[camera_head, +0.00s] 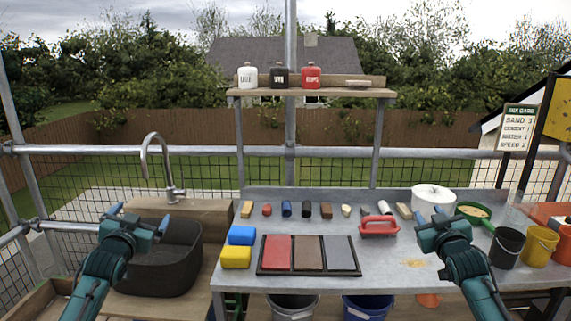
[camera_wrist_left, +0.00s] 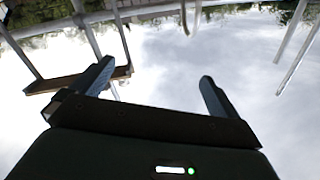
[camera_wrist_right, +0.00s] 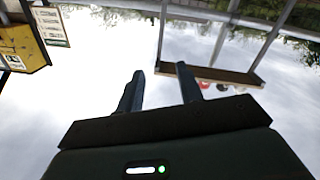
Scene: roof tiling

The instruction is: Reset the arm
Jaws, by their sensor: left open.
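My left gripper (camera_head: 140,217) is raised in front of the dark sink basin in the head view. Its fingers are wide apart and empty in the left wrist view (camera_wrist_left: 158,90), with sky between them. My right gripper (camera_head: 429,218) is raised over the right part of the metal table in the head view. In the right wrist view its fingers (camera_wrist_right: 162,88) stand apart with nothing between them. Neither gripper touches any object.
A tap (camera_head: 146,160) rises behind the sink basin (camera_head: 165,265). A shelf (camera_head: 330,93) holds bottles.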

